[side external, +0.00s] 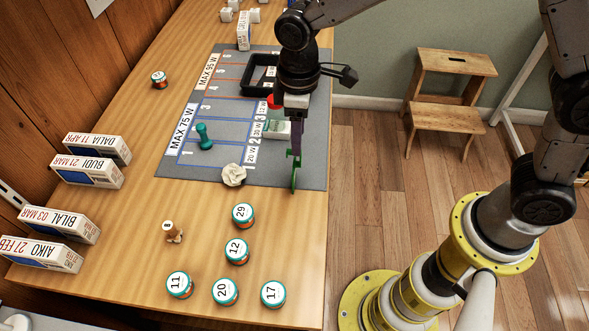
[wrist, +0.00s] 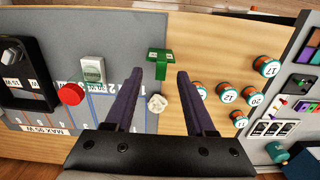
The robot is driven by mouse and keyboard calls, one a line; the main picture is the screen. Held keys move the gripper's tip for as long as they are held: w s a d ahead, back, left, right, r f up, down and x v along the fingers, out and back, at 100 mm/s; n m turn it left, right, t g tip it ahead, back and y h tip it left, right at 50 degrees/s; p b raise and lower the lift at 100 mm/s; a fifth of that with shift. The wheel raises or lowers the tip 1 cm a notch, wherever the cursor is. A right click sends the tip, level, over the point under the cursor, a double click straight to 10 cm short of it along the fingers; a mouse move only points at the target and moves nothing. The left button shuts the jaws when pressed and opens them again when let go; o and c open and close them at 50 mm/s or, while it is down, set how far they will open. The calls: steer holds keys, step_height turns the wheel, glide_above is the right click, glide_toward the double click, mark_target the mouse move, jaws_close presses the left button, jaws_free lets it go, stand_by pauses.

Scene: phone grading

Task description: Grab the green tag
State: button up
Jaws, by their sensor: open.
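The green tag (side external: 294,180) is a thin green piece at the right edge of the grey mat, close to the table's edge, in the side view. In the wrist view the green tag (wrist: 158,56) shows as a flat bar with a block below it. My gripper (side external: 297,152) points down right at it in the side view. In the wrist view the purple fingers of my gripper (wrist: 159,73) are spread apart, with the tag between and just beyond their tips. I cannot tell whether either finger touches it.
A white device (wrist: 92,70) and a red button (wrist: 72,94) lie left of the fingers. A crumpled white ball (side external: 233,175) and a green dumbbell-shaped piece (side external: 204,137) are on the grey mat (side external: 210,174). Numbered tins (side external: 237,251) stand in front. A black tray (side external: 248,78) lies behind.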

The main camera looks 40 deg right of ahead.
mark_target(294, 169)
steer(key=shift+s+f, duration=0.1)
steer(key=shift+f, duration=2.7)
jaws_close()
